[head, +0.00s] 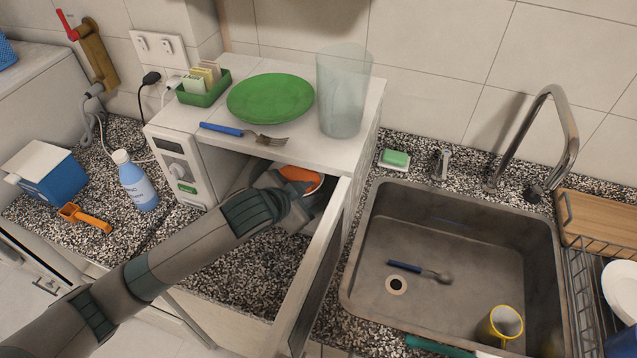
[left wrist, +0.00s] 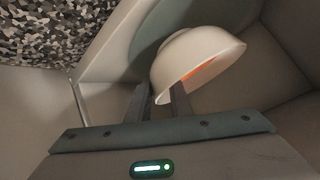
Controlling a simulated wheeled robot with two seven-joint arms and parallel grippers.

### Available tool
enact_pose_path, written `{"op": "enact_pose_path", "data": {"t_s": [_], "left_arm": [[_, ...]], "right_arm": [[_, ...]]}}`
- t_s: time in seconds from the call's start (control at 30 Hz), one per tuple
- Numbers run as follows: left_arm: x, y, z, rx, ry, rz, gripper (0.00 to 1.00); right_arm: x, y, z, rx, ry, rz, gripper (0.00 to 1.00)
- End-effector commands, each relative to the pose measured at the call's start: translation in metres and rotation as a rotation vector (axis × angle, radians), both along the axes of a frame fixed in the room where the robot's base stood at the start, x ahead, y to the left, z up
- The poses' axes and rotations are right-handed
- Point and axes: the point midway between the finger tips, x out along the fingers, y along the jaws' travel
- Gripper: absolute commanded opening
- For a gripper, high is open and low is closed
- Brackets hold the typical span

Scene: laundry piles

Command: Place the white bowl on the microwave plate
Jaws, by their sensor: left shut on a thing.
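The white bowl (left wrist: 197,55) is orange inside and tilted in the left wrist view. In the head view its orange inside (head: 300,175) shows within the open microwave (head: 180,160). My left gripper (left wrist: 162,98) is shut on the bowl's rim. In the head view the left gripper (head: 297,192) is partly lost behind its own wrist, inside the microwave opening. My right gripper is not in view.
The microwave door (head: 318,265) stands open, to the right of my left arm. A green plate (head: 270,98), a fork (head: 243,133) and a clear glass (head: 343,92) are on the microwave's top. A sink (head: 460,230) is at the right. A blue bottle (head: 136,182) stands at the left.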

Motion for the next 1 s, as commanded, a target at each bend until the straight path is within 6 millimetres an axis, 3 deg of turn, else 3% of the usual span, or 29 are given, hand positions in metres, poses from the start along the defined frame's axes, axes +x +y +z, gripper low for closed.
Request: {"op": "enact_pose_path", "data": {"t_s": [0.3, 0.6, 0.77, 1.0], "left_arm": [[0.004, -0.003, 0.003, -0.002, -0.004, -0.001, 0.00], [0.035, -0.024, 0.005, -0.001, -0.004, -0.001, 0.00], [0.033, -0.023, -0.011, -0.001, -0.001, 0.000, 0.00], [0.033, -0.023, -0.014, -0.001, -0.003, -0.001, 0.00]], "right_arm": [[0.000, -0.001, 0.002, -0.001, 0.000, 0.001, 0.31], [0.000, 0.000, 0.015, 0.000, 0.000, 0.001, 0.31], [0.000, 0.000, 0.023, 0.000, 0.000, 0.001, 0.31], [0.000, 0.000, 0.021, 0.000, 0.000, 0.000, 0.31]]}}
